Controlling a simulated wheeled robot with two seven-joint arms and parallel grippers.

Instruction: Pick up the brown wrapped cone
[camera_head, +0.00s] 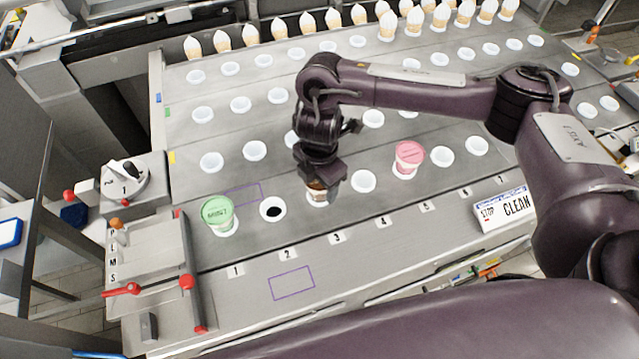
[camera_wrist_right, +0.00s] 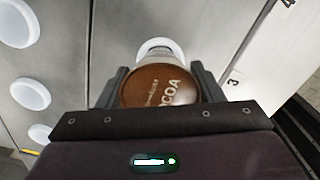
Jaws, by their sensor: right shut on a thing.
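The brown wrapped cone (camera_head: 316,190) stands in a white holder in the front row of the grey counter, near the label 3. In the right wrist view its round brown lid (camera_wrist_right: 160,88) with "COCOA" lettering sits between the two fingers. My right gripper (camera_head: 320,180) points down from above and is shut on the brown cone; it also shows in the wrist view (camera_wrist_right: 160,90). The gripper hides much of the cone in the head view. My left gripper is not in view.
A green-lidded cone (camera_head: 219,214) stands to the left and a pink-lidded cone (camera_head: 407,158) to the right in the same row. An open holder with a dark hole (camera_head: 272,209) lies between green and brown. White-topped cones (camera_head: 306,22) line the back.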

